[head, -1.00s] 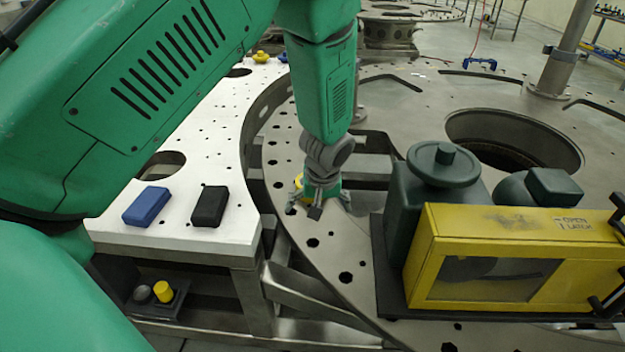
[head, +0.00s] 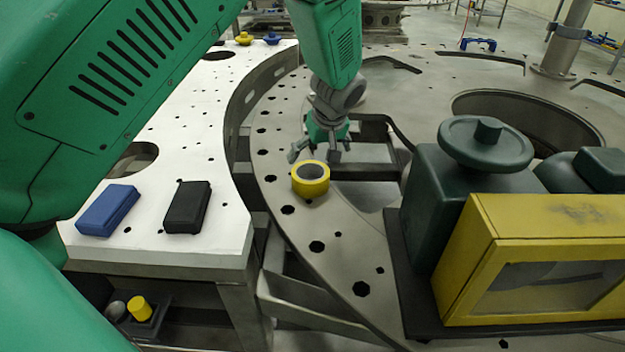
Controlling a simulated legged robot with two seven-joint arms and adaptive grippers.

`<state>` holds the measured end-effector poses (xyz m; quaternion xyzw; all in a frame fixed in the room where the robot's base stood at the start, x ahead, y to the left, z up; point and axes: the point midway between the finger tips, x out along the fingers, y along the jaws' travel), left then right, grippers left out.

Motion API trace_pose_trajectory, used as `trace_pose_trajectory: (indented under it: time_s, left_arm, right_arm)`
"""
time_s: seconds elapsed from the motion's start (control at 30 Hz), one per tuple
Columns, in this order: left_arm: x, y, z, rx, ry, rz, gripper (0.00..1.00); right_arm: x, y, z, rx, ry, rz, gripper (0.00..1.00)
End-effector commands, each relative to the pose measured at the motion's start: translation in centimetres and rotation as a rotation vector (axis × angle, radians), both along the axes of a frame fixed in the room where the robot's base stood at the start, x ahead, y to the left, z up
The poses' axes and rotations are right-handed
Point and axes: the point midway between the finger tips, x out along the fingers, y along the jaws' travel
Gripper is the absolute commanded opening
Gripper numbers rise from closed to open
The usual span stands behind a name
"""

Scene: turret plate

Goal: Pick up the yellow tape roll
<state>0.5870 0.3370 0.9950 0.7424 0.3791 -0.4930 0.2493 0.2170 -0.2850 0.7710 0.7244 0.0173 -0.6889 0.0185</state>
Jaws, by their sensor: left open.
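The yellow tape roll (head: 311,190) lies flat on the grey perforated ring plate (head: 318,222), its dark round hole facing up. My left gripper (head: 318,158) is open and empty, just behind and a little above the roll in the head view, with its fingers pointing down. Its fingertips appear close to the roll's far edge; I cannot tell whether they touch it. The whole front of the roll is visible. My right gripper is not in view.
A yellow box (head: 535,255) and a dark green valve-like unit (head: 465,190) stand on the right. A blue block (head: 108,210) and a black block (head: 187,207) lie on the white table (head: 205,245) at left. Openings in the plate lie beyond the roll.

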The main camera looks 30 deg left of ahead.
Motion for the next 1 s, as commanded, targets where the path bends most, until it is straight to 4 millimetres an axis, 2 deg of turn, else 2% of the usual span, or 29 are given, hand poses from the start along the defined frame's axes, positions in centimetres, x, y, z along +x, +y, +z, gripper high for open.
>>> trace_pose_trajectory:
  time_s: [0.03, 0.13, 0.4, 0.7, 1.0]
  left_arm:
    - [0.1, 0.6, -1.2, -0.003, 0.005, 0.002, 1.0]
    - [0.6, 1.3, -2.9, -0.006, 0.004, 0.002, 1.0]
    - [1.0, 2.0, -4.8, -0.004, 0.002, 0.002, 1.0]
    - [1.9, 2.8, -8.6, -0.001, 0.003, 0.001, 1.0]
    - [2.0, 3.2, -9.1, -0.004, 0.001, 0.001, 1.0]
  right_arm:
    - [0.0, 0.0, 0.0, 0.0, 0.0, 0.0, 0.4]
    - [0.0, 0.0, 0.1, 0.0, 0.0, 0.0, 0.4]
    - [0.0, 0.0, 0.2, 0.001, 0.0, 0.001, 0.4]
    - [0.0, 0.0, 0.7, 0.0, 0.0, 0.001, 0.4]
    - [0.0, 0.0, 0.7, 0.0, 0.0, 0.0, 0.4]
